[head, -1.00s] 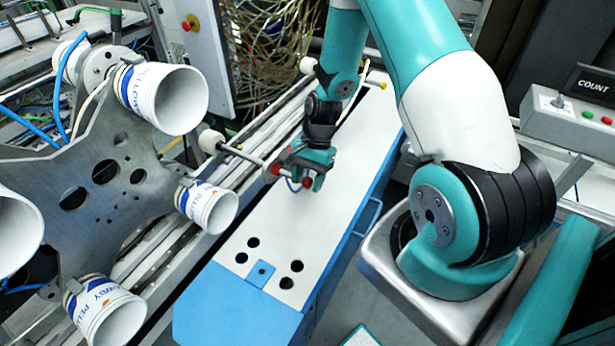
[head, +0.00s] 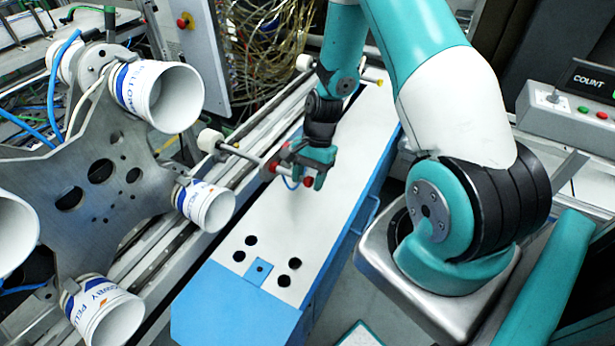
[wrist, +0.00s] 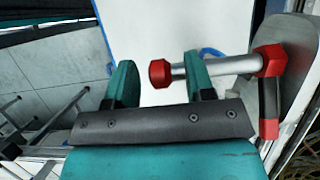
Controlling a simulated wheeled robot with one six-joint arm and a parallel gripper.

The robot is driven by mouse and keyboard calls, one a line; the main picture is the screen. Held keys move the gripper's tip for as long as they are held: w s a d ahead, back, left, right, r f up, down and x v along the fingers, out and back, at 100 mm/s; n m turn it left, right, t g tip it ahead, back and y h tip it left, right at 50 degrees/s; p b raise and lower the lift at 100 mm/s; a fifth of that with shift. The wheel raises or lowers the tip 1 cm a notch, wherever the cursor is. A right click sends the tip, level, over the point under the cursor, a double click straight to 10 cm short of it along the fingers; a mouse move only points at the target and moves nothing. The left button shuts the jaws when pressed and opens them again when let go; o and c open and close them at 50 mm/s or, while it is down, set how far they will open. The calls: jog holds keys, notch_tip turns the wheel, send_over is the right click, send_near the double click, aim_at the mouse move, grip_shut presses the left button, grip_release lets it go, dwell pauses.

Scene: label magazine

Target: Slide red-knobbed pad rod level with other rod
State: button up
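The red-knobbed rod runs from a white pad (head: 209,140) through a red clamp (head: 272,167) to a red end knob (head: 308,182) over the white table top. The other rod has a white pad (head: 305,62) farther back and a yellow knob (head: 380,82); my arm hides its middle. My gripper (head: 313,180) is at the knob end of the near rod. In the wrist view my gripper (wrist: 160,75) is open, with the red knob (wrist: 159,73) between its fingers. The right finger covers part of the rod (wrist: 235,65). I see no clear contact.
A metal star plate (head: 110,215) with several white printed cups stands at left, close to the near pad. The blue-sided table (head: 240,305) has several black holes in front. A control box (head: 565,115) stands at right. The table's middle is clear.

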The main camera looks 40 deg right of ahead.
jog(key=b+v, duration=0.3)
jog(key=v, duration=1.4)
jog(key=shift+r, duration=0.25)
jog(key=s+a+r+n+t+b, duration=0.1)
jog(key=s+a+r+n, duration=0.2)
jog(key=a+n, duration=0.45)
jog(key=s+a+r+n+b, duration=0.2)
jog(key=s+a+n, duration=0.15)
jog(key=a, duration=0.75)
jog(key=s+a+r+n, duration=0.1)
jog(key=s+a+n, duration=0.7)
jog(key=s+n, duration=0.2)
jog(key=shift+s+a+r+t+b, duration=0.2)
jog(key=shift+s+r+t+b, duration=0.1)
jog(key=shift+s+r+b, duration=0.15)
jog(key=shift+d, duration=0.1)
